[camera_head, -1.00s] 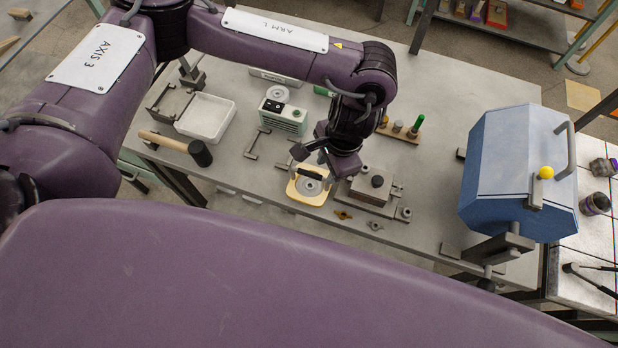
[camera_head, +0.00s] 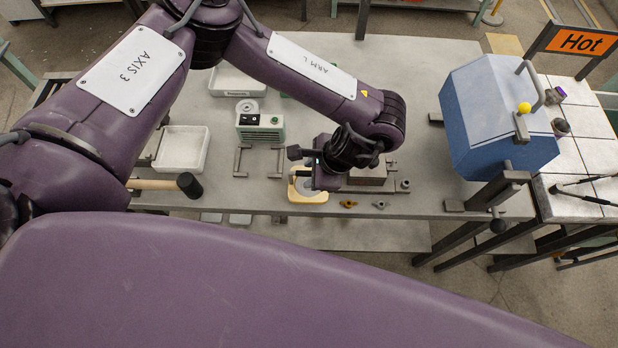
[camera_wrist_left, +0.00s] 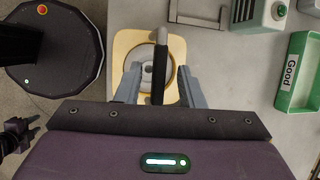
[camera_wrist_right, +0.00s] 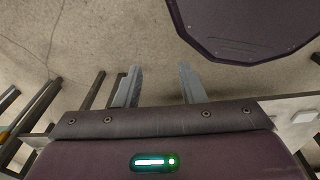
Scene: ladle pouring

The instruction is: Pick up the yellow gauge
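The yellow gauge (camera_head: 309,196) lies flat near the front edge of the grey table, partly hidden by my left wrist in the head view. In the left wrist view the gauge (camera_wrist_left: 123,50) shows a pale yellow square body, a round grey dial and a dark upright handle. My left gripper (camera_wrist_left: 158,72) is open above it, with one finger on each side of the handle and a gap to both. It also shows in the head view (camera_head: 303,178). My right gripper (camera_wrist_right: 159,68) is open and empty over the floor, outside the head view.
Right of the gauge stands a metal block fixture (camera_head: 367,175), with small brass pieces (camera_head: 348,204) in front. To the left are a green-and-white box (camera_head: 261,122), a white tray (camera_head: 181,149) and a black-headed mallet (camera_head: 190,186). A blue furnace-like box (camera_head: 495,115) stands at right.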

